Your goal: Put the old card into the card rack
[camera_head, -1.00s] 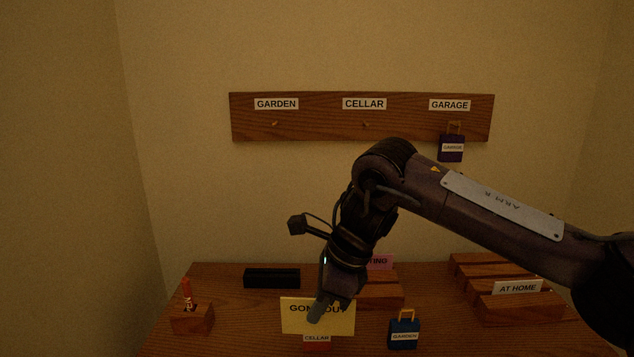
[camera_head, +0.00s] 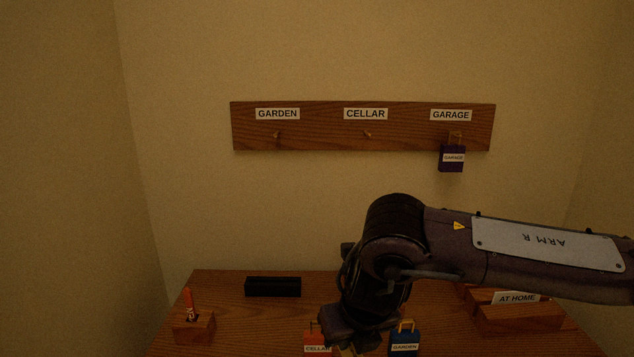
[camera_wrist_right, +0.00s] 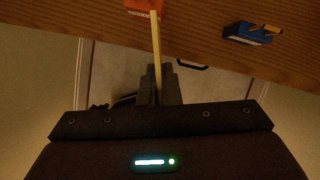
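My right gripper (camera_head: 345,340) is low at the front of the desk, partly cut off by the bottom edge of the head view. It is shut on a yellow card (camera_wrist_right: 156,50), seen edge-on between the fingers (camera_wrist_right: 158,88) in the right wrist view. Only a small yellow corner (camera_head: 345,351) shows in the head view, so its lettering is hidden. A stepped wooden rack (camera_head: 520,320) stands at the right of the desk and holds a white AT HOME card (camera_head: 516,298). My arm covers part of it. My left gripper is not in view.

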